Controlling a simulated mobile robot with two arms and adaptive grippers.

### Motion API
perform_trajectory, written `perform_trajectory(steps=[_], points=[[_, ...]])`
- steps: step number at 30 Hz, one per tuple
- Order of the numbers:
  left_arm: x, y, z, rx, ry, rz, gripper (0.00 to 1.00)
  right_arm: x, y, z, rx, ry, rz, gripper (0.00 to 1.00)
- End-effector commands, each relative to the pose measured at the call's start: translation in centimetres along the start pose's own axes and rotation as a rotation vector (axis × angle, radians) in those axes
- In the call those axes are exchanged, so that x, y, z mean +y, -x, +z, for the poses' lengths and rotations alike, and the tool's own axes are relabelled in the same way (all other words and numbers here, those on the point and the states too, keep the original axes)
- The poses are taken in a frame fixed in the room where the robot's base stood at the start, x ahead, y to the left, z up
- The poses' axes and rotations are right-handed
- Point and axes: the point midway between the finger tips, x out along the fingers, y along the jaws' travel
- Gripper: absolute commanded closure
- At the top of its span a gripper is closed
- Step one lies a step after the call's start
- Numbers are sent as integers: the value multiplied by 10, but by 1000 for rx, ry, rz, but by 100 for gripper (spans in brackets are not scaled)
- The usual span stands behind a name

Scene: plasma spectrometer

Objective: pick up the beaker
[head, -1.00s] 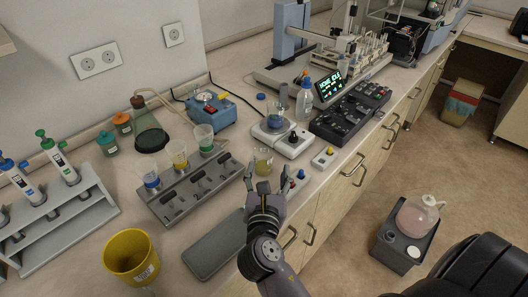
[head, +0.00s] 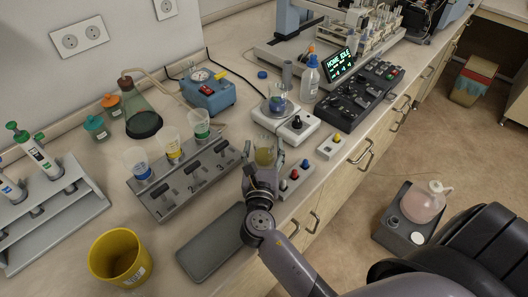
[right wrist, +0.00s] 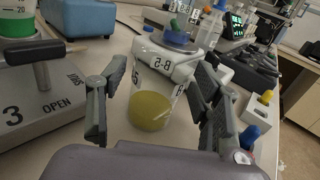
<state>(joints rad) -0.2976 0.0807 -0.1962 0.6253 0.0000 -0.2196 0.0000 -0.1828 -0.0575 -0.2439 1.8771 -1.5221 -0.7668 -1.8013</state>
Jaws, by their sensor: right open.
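A small clear beaker (head: 265,156) with yellow-green liquid stands upright on the bench in front of the stirrer. In the right wrist view the beaker (right wrist: 154,100) is between the two fingers, with printed marks on its glass. My right gripper (head: 263,163) is open, with one finger on each side of the beaker. In the right wrist view, gaps show between the gripper's fingers (right wrist: 157,95) and the glass. Another beaker (head: 277,104) with blue liquid stands on the white stirrer. My left gripper is not in view.
The white stirrer (head: 298,129) is just behind the beaker. A grey valve rack (head: 165,208) with several cups stands to the left. A button box (head: 294,184) is close on the right. A grey pad (head: 210,247) and yellow bin (head: 119,255) are nearer the front.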

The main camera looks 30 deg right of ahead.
Motion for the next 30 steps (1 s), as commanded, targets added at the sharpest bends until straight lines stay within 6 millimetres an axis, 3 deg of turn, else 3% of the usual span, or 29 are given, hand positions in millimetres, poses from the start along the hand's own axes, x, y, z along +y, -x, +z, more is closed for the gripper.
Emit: perform_trajectory(steps=[3, 9, 18, 30], points=[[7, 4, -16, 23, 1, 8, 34, 0, -16, 3, -3, 1, -2, 41], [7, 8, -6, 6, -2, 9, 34, -1, -43, 2, -2, 1, -2, 41], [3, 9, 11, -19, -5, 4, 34, 0, -48, 0, 0, 0, -1, 41], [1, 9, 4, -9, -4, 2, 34, 0, -48, 0, 0, 0, -1, 67]])
